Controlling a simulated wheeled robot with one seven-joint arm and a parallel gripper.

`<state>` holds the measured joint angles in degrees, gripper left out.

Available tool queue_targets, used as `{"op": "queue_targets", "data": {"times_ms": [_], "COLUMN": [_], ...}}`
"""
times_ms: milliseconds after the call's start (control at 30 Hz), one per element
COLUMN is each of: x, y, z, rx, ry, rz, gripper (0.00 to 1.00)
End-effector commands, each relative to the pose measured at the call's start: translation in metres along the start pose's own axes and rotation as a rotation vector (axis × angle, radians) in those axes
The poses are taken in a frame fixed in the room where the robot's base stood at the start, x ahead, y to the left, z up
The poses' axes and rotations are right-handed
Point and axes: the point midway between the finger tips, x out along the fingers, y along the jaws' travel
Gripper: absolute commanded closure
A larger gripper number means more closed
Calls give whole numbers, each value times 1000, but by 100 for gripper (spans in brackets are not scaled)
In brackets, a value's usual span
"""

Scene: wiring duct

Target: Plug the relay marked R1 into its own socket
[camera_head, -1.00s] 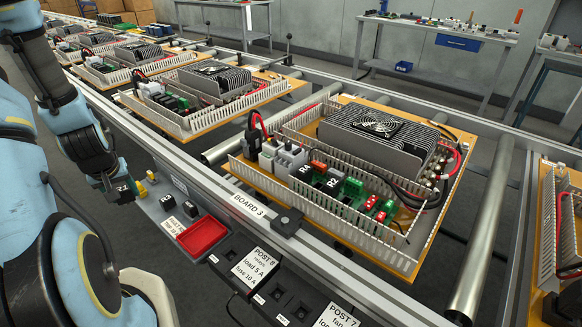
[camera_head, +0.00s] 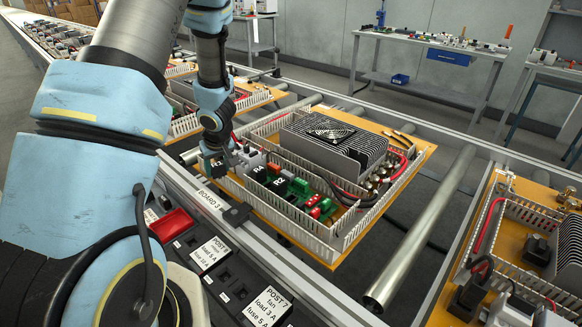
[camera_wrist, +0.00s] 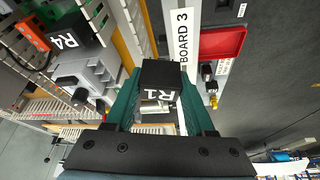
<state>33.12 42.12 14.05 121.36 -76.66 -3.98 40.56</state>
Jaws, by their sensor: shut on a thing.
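My gripper (camera_wrist: 158,88) is shut on the black relay marked R1 (camera_wrist: 161,75), held between its two green fingers with metal pins showing. In the head view my gripper (camera_head: 216,162) is over the near left corner of the board (camera_head: 385,190) behind the BOARD 3 label. A relay marked R4 (camera_head: 257,171) and one marked R2 (camera_head: 280,185) sit on the green circuit board there. R4 also shows in the wrist view (camera_wrist: 65,42), left of the held relay. R1's socket cannot be made out.
Grey terminal blocks (camera_wrist: 85,78) stand close left of my gripper. White slotted duct walls (camera_head: 300,222) edge the board. A red tray (camera_head: 172,226) lies on the front rail.

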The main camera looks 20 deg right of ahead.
Motion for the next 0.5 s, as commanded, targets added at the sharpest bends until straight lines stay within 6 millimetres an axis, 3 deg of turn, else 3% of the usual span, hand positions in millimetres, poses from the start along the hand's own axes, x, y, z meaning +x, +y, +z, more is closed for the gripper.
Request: {"op": "queue_targets", "data": {"times_ms": [367, 500], "x": [-7, -12], "y": [17, 31], "z": [4, 10], "rx": [-32, -48], "ry": [-2, -2], "rz": [-9, -17], "gripper": [100, 100]}}
